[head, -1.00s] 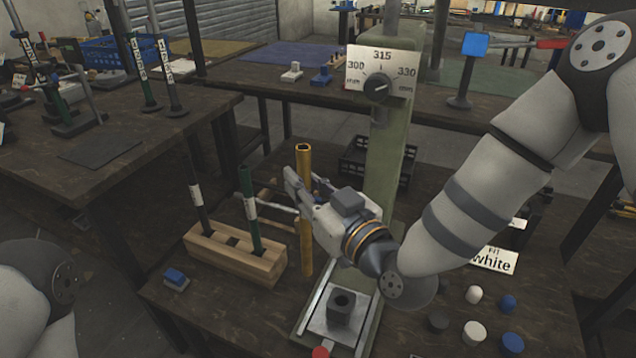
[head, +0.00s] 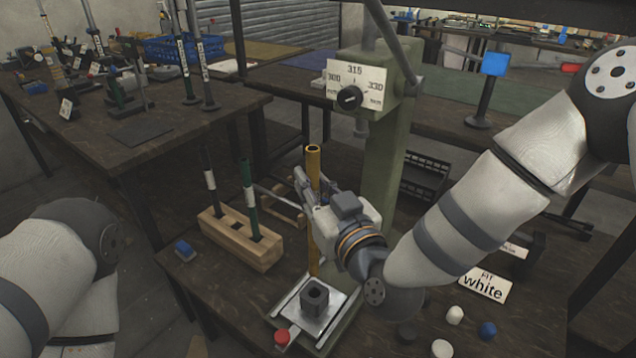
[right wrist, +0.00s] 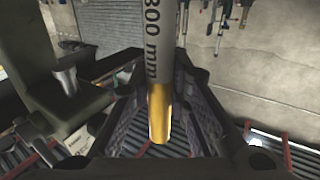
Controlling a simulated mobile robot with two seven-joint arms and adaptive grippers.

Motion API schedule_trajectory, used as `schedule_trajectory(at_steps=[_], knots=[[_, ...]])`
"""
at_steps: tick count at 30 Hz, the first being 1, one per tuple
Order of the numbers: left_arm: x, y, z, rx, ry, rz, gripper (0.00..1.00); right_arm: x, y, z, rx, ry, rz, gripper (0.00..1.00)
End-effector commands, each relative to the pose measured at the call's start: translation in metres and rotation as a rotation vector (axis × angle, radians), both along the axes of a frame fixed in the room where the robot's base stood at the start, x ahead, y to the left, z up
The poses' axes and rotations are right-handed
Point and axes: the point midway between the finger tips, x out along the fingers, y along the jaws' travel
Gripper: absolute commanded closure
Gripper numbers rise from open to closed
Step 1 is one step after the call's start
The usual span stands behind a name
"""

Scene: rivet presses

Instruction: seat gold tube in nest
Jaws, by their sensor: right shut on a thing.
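The gold tube (head: 313,240) stands upright in my right gripper (head: 313,192), which is shut around its upper half. In the right wrist view the tube (right wrist: 159,112) lies between the fingers, with a grey band marked 300 mm and a gold end. The nest (head: 316,297) is a dark block with a hole in its top, on the pale plate of the green press. In the head view the tube's lower end shows just above and behind the nest's top; the exact gap cannot be told. My left gripper is out of view.
A wooden rack (head: 240,240) with a black and a green tube stands left of the press.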

Motion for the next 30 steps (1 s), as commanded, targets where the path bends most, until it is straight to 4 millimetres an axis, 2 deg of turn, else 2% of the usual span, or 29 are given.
schedule_trajectory(at_steps=[10,22,25,30], knots=[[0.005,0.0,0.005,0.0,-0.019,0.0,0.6,-0.001,0.0,0.003,0.0,-0.003,0.001,1.0],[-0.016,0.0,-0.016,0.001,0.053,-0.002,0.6,0.0,0.0,-0.052,-0.001,0.009,0.001,1.0],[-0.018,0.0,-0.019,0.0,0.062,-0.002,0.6,0.0,0.0,-0.059,-0.001,0.006,0.001,1.0],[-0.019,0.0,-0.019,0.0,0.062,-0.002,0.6,0.0,0.0,-0.059,0.001,0.0,0.001,1.0]])
